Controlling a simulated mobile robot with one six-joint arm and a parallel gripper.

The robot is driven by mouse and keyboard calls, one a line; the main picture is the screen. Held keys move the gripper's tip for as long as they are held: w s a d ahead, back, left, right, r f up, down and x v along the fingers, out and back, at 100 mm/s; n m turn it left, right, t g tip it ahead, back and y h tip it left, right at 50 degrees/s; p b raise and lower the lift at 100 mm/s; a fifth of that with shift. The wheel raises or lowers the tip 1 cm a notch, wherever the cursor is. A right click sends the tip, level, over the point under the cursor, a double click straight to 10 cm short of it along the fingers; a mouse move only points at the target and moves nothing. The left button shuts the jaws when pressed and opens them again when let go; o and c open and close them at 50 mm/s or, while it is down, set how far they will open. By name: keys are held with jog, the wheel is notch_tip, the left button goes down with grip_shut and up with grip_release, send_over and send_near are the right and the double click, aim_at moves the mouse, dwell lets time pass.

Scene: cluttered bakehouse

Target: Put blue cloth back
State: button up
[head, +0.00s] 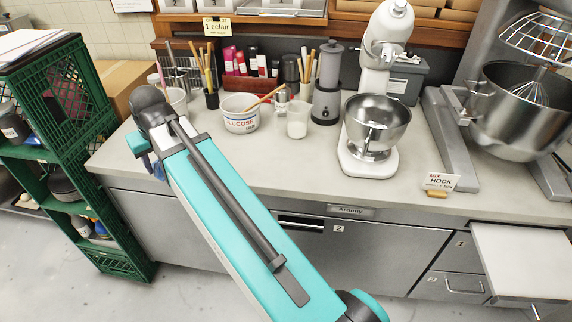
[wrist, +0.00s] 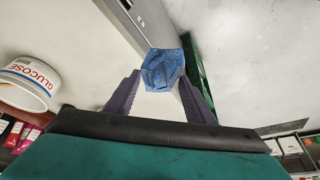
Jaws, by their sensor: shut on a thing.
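The blue cloth (wrist: 162,70) is a crumpled bundle in the wrist view, between the tips of my gripper's two purple fingers. My gripper (wrist: 161,88) is shut on it. In the head view my arm reaches over the left end of the counter (head: 215,150), and the gripper is mostly hidden behind my wrist. A small blue patch shows beside the wrist there, at the counter's left edge, too small to tell whether it is cloth or finger. In the wrist view, floor and a green crate edge show behind the cloth.
Green stacked crates (head: 75,90) stand left of the counter, holding pots and jars. A glucose tub (head: 241,122), a beaker (head: 297,124), a grinder (head: 327,85) and a stand mixer (head: 375,130) stand on the counter. The front of the counter left of the mixer is clear.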

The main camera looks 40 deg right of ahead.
jog(key=s+f, duration=0.1)
jog(key=f, duration=0.1)
jog(key=s+f, duration=0.2)
jog(key=shift+s+a, duration=0.15)
dwell(0.4)
